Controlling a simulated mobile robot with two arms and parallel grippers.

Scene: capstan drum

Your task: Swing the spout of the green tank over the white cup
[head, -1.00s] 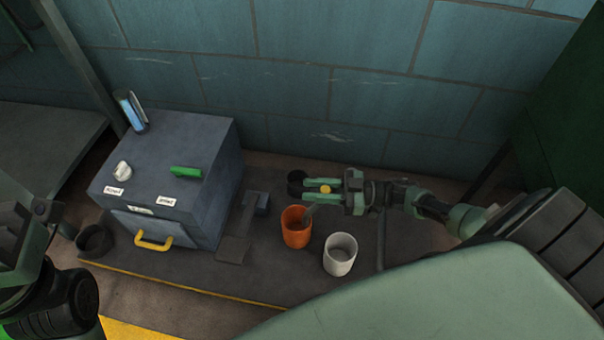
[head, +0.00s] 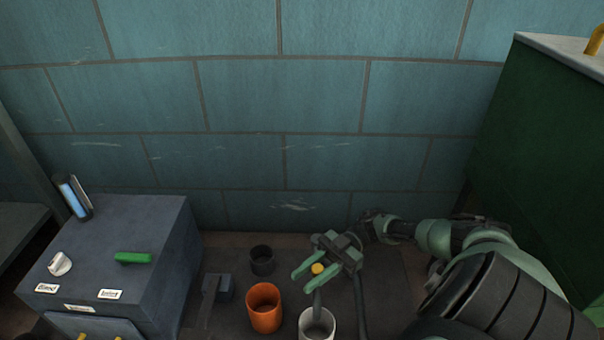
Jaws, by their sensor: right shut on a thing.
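My right gripper (head: 309,268) is shut on the spout's yellow knob (head: 318,269). Below the knob, the dark spout end (head: 317,299) points down over the mouth of the white cup (head: 304,325), which is partly cut off by the bottom edge. The spout's bend is largely hidden by the gripper; a dark upright pipe (head: 361,305) stands just right of it. A large dark green box, apparently the green tank (head: 535,130), stands at the right. My left gripper is out of view.
An orange cup (head: 264,318) stands left of the white cup, and a black cup (head: 262,266) behind it. A grey box (head: 150,225) with a green handle (head: 133,258) and a white knob (head: 60,264) is at the left. A tiled wall (head: 280,100) closes the back.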

